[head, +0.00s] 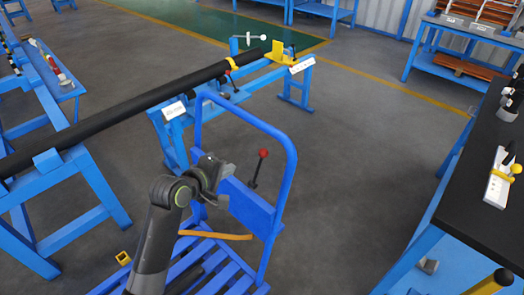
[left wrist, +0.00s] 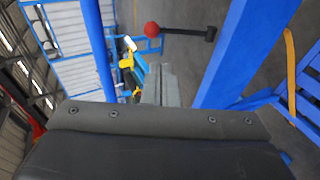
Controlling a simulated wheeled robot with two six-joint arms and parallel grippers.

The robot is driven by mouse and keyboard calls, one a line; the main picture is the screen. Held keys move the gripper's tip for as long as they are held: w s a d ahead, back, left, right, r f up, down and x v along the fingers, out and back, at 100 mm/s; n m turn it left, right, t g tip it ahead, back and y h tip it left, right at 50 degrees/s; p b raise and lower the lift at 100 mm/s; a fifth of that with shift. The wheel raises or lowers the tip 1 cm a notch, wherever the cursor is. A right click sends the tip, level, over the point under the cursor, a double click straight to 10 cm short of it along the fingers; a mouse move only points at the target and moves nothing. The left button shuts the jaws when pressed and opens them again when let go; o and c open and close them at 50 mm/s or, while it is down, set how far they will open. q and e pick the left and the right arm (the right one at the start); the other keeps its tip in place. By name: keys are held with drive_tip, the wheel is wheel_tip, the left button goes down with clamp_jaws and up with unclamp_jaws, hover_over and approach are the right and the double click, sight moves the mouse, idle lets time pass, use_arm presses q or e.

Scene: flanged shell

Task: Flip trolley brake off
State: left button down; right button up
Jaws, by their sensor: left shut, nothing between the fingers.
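The blue trolley (head: 240,205) stands in front of me, with a tall hoop handle and a slatted deck. Its brake lever (head: 255,175) is a dark rod with a red knob (head: 263,153), rising tilted beside the blue cross panel. My left gripper (head: 214,178) is at the near side of the panel, left of the lever and apart from it. In the left wrist view, its grey fingers (left wrist: 160,86) are shut and empty. The red knob (left wrist: 151,29) and dark rod (left wrist: 185,32) show above the fingertips there. My right gripper is out of view.
A long black pipe (head: 130,104) lies across blue stands at the left and back. A dark-topped workbench (head: 485,190) stands at the right. An orange strap (head: 215,235) lies across the trolley. Open grey floor lies between trolley and workbench.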

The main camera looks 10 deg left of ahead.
sight(261, 154)
use_arm(q)
drive_tip(key=shift+d+r, duration=0.2)
drive_tip(key=shift+r, duration=0.55)
drive_tip(key=x, duration=1.4)
drive_tip(key=shift+d+r, duration=0.15)
drive_tip(key=shift+r, duration=0.05)
